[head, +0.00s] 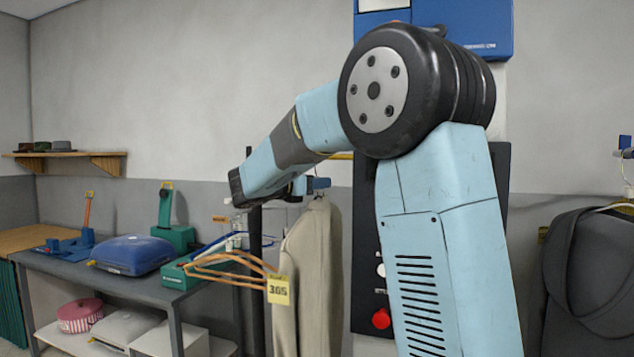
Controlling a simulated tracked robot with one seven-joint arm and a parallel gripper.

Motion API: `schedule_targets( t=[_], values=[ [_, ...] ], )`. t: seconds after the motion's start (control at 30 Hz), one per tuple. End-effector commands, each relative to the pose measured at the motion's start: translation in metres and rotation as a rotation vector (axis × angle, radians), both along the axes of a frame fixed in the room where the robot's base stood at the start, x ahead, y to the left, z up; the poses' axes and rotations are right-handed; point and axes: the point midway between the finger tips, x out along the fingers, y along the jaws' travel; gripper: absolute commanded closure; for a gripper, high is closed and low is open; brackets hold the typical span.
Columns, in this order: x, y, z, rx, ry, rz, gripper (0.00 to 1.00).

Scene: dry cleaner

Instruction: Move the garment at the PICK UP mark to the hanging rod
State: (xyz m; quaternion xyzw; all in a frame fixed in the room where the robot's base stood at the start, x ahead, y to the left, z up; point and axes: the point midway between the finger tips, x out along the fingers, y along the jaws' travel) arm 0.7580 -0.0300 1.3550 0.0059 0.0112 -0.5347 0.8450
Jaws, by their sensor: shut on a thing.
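A yellow tag reading 305 (280,290) shows at the right end of the hanger bars. I cannot tell whether the tag belongs to the hanger or to this garment. No PICK UP lettering is readable.
A grey table (60,264) at left bears a blue cushion-like object (132,254) and green devices (176,236). A dark upright pole (254,285) stands behind the hanger bars. A dark coat (592,275) hangs at far right. My arm hides much of the centre.

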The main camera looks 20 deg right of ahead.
Motion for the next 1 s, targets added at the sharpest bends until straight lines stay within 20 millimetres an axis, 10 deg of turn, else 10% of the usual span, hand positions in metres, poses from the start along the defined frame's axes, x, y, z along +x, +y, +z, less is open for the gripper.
schedule_targets(
  t=[1.0],
  values=[
    [0.000,0.000,-0.021,-0.001,0.000,0.000,1.00]
  ],
)
